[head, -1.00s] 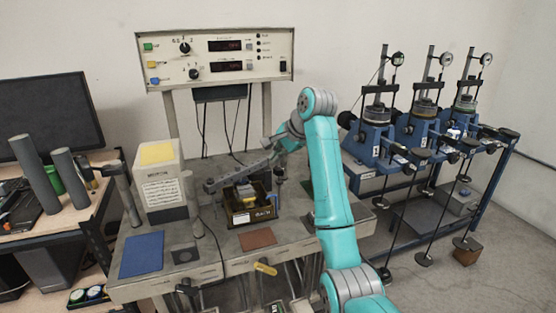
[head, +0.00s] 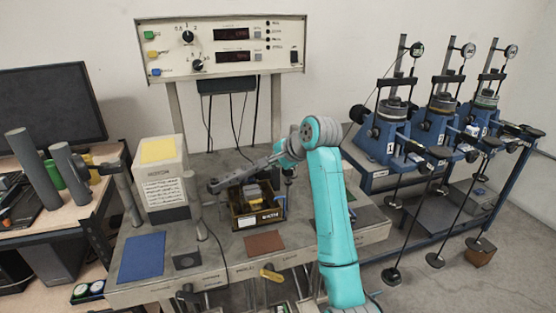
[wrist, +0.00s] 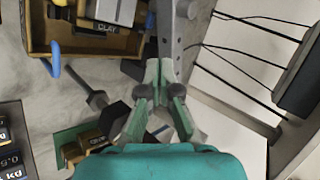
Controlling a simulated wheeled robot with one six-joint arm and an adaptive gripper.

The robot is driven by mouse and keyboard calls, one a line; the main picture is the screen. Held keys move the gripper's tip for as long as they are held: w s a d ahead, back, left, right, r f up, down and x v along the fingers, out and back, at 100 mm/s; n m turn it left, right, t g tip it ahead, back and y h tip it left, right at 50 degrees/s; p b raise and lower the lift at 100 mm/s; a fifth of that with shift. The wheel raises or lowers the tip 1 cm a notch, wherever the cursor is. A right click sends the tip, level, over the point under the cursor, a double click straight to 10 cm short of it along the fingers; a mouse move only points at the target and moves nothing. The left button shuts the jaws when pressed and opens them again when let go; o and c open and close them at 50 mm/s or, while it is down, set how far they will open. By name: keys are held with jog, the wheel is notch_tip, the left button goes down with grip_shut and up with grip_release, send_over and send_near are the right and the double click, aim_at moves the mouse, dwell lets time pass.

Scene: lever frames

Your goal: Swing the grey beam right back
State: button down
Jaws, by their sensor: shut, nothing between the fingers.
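The grey beam (head: 238,176) lies level above the bench in the head view, its rounded end to the left, over the back of an open wooden box. It also shows in the wrist view (wrist: 172,32), running up from the fingers to the top edge, with holes along it. My gripper (wrist: 165,65) is shut and empty, its fingertips at the near end of the beam. They look close to or touching it; I cannot tell which. In the head view my gripper (head: 276,158) is at the beam's right end, partly hidden by my wrist.
The wooden box (head: 240,221) with small blocks stands under the beam. A white box with a yellow top (head: 158,150) stands left. The control panel (head: 222,47) is behind, with hanging cables. Blue test rigs (head: 380,150) stand right. The bench front holds a blue mat (head: 142,256).

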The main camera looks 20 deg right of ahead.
jog(key=shift+x, duration=1.45)
jog(key=shift+w+a, duration=0.1)
jog(key=w+a+n+g+y, duration=0.1)
jog(key=w+n, duration=0.1)
jog(key=w+a+n+g+y, duration=0.1)
jog(key=w+n, duration=0.1)
jog(key=w+a+n+g+y, duration=0.1)
jog(key=w+n, duration=0.1)
jog(key=w, duration=0.1)
jog(key=shift+a+r+y, duration=0.1)
jog(key=shift+a+y, duration=0.15)
jog(key=shift+y, duration=0.05)
jog(key=shift+n+g, duration=0.5)
jog(key=shift+n, duration=0.1)
jog(key=shift+w+a, duration=0.8)
jog(key=shift+a, duration=0.15)
jog(key=shift+w+a, duration=0.8)
jog(key=shift+a, duration=0.2)
